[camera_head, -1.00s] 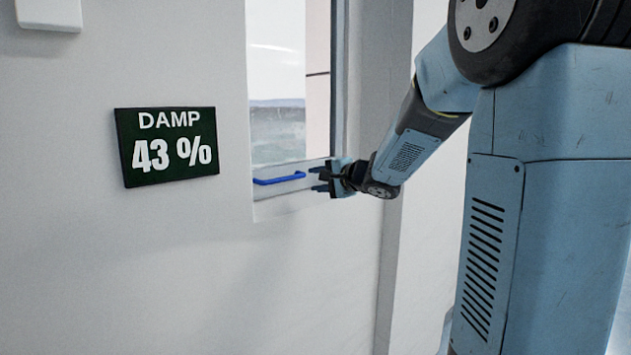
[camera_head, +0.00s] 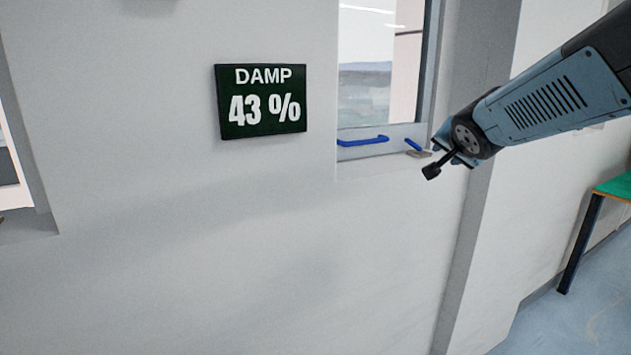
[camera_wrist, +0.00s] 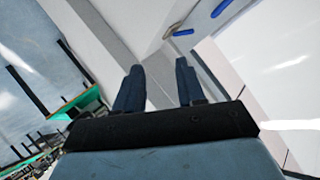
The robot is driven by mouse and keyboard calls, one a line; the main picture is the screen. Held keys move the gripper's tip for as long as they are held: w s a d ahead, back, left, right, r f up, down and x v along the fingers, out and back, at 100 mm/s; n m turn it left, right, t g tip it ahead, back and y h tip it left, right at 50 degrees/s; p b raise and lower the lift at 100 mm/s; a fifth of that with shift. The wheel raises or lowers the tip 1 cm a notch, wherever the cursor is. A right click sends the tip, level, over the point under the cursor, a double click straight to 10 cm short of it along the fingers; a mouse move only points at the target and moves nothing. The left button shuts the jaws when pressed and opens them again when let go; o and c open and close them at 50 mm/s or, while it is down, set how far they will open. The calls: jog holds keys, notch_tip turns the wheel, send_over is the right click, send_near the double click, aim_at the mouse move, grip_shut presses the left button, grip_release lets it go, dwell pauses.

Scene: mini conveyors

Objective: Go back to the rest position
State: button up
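My gripper (camera_head: 440,160) is at the right of the head view, just right of the lower window frame. In the wrist view its two fingers (camera_wrist: 158,78) stand apart with nothing between them. A small blue lever (camera_head: 413,145) on the window corner is just left of my gripper in the head view. It also shows in the wrist view (camera_wrist: 182,32), beyond the fingertips and apart from them. A longer blue handle (camera_head: 362,141) runs along the bottom window frame. My arm comes in from the right edge.
The window (camera_head: 380,80) is set in a white wall. A dark panel (camera_head: 262,101) on the wall reads DAMP 43 %. A green-topped table (camera_head: 618,186) stands at the right on the blue floor. Another opening (camera_head: 15,190) shows at the left edge.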

jog(key=s+a+f+n+g, duration=0.1)
jog(key=s+f+n+g, duration=0.1)
jog(key=s, duration=0.5)
jog(key=s+a+f+n+g+y, duration=0.1)
jog(key=s+a+f+n+g, duration=0.1)
jog(key=s, duration=0.6)
jog(key=s+a+f+n+g+y, duration=0.1)
jog(key=s+a+f+n+g, duration=0.1)
jog(key=s, duration=0.5)
notch_tip(320, 180, down, 2)
jog(key=n+g, duration=0.1)
jog(key=n, duration=0.2)
jog(key=shift+s+f, duration=0.2)
jog(key=shift+s, duration=0.1)
